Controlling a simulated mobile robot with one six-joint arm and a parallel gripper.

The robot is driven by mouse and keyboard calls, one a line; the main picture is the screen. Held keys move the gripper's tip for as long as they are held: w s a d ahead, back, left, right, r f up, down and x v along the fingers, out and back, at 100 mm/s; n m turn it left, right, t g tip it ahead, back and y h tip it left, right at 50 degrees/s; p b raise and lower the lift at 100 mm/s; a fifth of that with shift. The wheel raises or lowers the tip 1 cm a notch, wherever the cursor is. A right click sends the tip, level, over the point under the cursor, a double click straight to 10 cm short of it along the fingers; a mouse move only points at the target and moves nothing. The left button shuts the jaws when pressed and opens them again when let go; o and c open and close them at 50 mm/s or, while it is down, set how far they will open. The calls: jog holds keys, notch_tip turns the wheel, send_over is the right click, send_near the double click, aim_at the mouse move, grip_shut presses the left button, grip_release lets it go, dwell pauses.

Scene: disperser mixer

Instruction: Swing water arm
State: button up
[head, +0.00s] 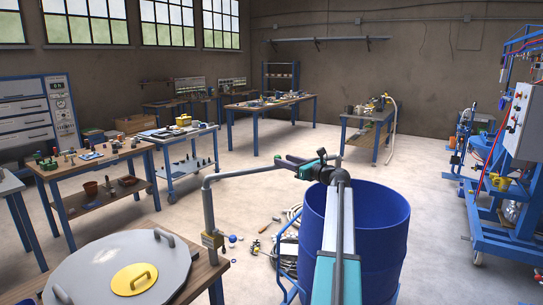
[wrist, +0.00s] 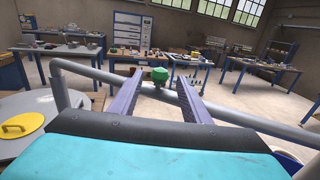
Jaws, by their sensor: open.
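The water arm is a grey pipe (head: 208,207) that rises from a box-like base at the table's right edge, bends, and runs right toward my gripper (head: 283,164). In the wrist view the pipe (wrist: 245,118) crosses the picture on a slant, passing behind or between the fingers; contact cannot be told. My gripper (wrist: 160,80) is open, its two purple-grey fingers spread. A green knob (wrist: 159,74) shows in the gap between the fingertips. The pipe's far end is hidden behind my gripper and arm in the head view.
A large blue drum (head: 385,240) stands below my arm. A round grey lid (head: 85,275) with a yellow handled disc (head: 134,279) lies on the near-left table. A blue-framed machine (head: 500,200) stands at right. Hoses and small items lie on the floor left of the drum.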

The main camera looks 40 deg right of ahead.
jog(key=w+p, duration=0.2)
jog(key=w, duration=0.7)
jog(key=shift+c, duration=0.4)
grip_shut()
jog(key=shift+a, duration=0.1)
